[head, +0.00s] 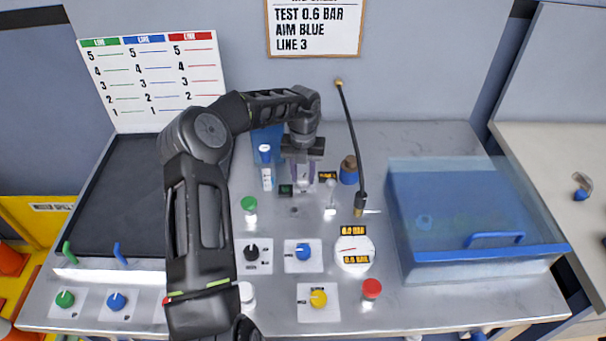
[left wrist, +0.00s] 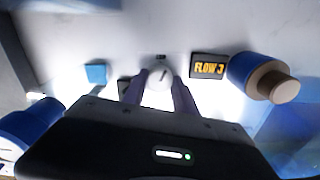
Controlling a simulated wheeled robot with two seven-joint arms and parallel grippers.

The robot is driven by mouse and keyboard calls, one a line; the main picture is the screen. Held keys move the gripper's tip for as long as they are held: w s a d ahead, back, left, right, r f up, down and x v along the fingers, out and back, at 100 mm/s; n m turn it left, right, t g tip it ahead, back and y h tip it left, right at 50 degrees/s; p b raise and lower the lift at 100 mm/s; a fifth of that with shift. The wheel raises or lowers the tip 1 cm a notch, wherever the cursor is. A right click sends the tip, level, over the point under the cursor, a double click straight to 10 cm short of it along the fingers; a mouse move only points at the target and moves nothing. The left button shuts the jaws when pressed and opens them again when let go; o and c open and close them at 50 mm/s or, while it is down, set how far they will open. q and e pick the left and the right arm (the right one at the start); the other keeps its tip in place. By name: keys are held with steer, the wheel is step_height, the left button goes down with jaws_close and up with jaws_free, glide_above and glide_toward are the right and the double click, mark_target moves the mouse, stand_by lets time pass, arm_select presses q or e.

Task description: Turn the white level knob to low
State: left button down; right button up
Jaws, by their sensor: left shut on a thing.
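My left gripper (head: 303,178) reaches down at the back of the metal worktop, beside the small black FLOW 3 display (head: 327,176). In the left wrist view its two fingers (left wrist: 159,92) are shut on a small white round knob (left wrist: 159,77) with a dark mark on its face. In the head view that knob is hidden by the gripper. I cannot read a level or low label. Another white knob (head: 246,292) shows at the front, partly covered by my left arm. My right gripper is out of view.
A blue-and-brown cylinder (head: 349,172) stands close right of the gripper, a blue-topped bottle (head: 266,168) close left. A black hose (head: 350,135) rises nearby. Blue, yellow and black knobs, a gauge (head: 355,254) and a red button (head: 371,289) are in front. A clear-lidded blue bin (head: 470,275) fills the right.

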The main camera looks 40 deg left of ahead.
mark_target(303, 178)
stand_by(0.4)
arm_select(q)
steer(key=c, duration=1)
jaws_free()
steer(key=shift+o, duration=0.2)
steer(key=shift+r+b, duration=0.75)
steer(key=shift+r, duration=3.15)
